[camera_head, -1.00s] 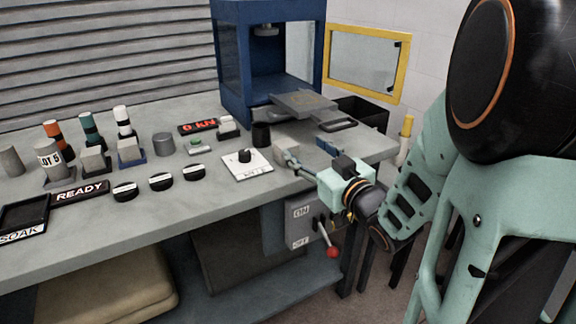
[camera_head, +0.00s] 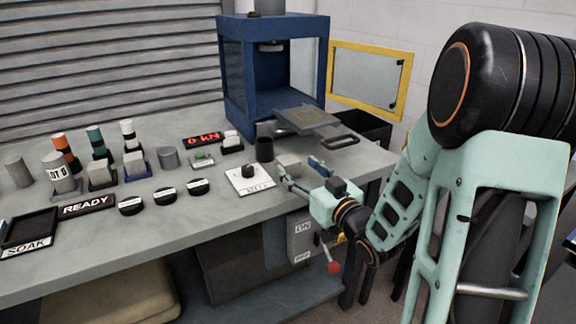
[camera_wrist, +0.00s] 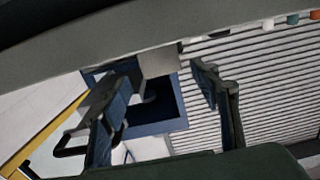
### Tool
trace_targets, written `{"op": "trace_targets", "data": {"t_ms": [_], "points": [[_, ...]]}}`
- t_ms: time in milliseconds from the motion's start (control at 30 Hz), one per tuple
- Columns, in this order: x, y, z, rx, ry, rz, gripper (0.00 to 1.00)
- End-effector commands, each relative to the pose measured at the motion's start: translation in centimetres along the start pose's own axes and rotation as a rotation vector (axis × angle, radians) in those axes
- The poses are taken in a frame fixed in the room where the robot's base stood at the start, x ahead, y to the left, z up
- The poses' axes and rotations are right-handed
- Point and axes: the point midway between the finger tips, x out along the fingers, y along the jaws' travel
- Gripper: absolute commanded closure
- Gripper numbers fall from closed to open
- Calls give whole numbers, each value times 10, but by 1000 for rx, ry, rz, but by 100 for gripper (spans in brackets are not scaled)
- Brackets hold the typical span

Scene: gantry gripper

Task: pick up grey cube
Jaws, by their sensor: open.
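A small light-grey cube (camera_head: 289,165) stands on the bench near its front right part, right of the dial card. It also shows in the wrist view (camera_wrist: 160,62), where the picture is turned over and the bench is at the top. My gripper (camera_head: 298,168) is open and low at the bench edge, its fingers pointing at the cube. In the wrist view the fingers (camera_wrist: 162,70) appear on either side of the cube, with gaps. I cannot tell whether the tips reach past its near face. Part of the cube is hidden by a finger in the head view.
Left of the cube are a dial card (camera_head: 249,179) and a black cup (camera_head: 264,149). Behind stands a blue press (camera_head: 232,85) with a grey handled plate (camera_head: 318,120). A red-knobbed lever (camera_head: 334,267) hangs below the bench edge.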

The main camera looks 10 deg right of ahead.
Motion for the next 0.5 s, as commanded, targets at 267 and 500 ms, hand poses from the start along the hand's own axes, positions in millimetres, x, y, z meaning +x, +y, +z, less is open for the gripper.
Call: {"op": "trace_targets", "data": {"t_ms": [267, 500], "points": [[31, -4, 4, 0, 2, -2, 44], [55, -4, 2, 1, -1, 0, 44]]}}
